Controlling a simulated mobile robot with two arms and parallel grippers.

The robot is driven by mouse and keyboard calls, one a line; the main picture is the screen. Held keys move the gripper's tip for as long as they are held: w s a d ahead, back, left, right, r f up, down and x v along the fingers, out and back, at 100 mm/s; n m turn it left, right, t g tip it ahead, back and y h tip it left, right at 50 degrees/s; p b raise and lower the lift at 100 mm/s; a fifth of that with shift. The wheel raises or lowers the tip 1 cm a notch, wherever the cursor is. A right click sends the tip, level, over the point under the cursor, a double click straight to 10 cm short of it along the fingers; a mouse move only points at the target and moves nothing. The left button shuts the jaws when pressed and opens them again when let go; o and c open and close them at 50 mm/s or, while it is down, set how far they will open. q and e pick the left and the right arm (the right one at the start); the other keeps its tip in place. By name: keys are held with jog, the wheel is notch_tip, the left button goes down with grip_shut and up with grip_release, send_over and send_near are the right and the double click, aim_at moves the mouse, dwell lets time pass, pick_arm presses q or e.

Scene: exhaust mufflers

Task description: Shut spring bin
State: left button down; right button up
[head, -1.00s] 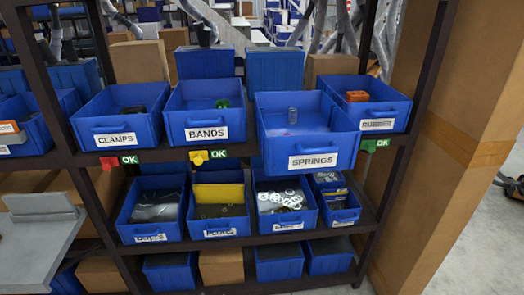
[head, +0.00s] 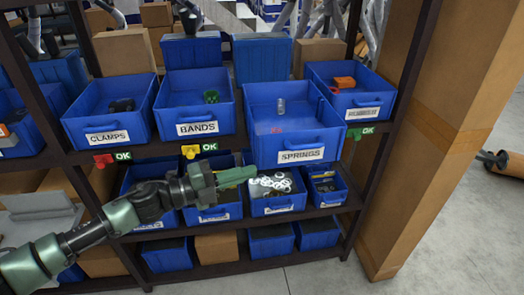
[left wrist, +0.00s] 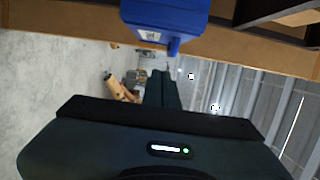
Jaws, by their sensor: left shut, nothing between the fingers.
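The blue spring bin (head: 296,142), labelled SPRINGS, sits on the upper shelf and juts out past the bins beside it. A small metal spring and something red lie inside it. My left gripper (head: 252,172) is shut and empty, in front of the shelf, below and left of the SPRINGS label, over the lower bins in the picture. In the left wrist view the shut dark fingers (left wrist: 162,76) point toward the lower edge of a blue bin (left wrist: 165,18), with a gap showing between. I cannot read that bin's label. My right gripper is not in view.
The bands bin (head: 196,116) and a bin with an orange item (head: 350,104) flank it. Lower bins (head: 277,205) stand under it. Coloured tags marked OK hang on the shelf edge. A cardboard-coloured pillar (head: 425,140) stands at the right.

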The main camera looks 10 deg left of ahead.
aim_at(264, 156)
pick_arm(q)
jog(key=w+d+p, duration=0.1)
jog(key=w, duration=0.1)
jog(key=w+d, duration=0.1)
jog(key=w, duration=0.1)
jog(key=w+d+p, duration=0.1)
jog(key=w+d, duration=0.1)
jog(key=shift+w+r+p, duration=0.1)
jog(key=shift+p, duration=0.2)
jog(key=shift+w+a, duration=0.15)
jog(key=shift+w, duration=0.2)
jog(key=shift+w, duration=0.1)
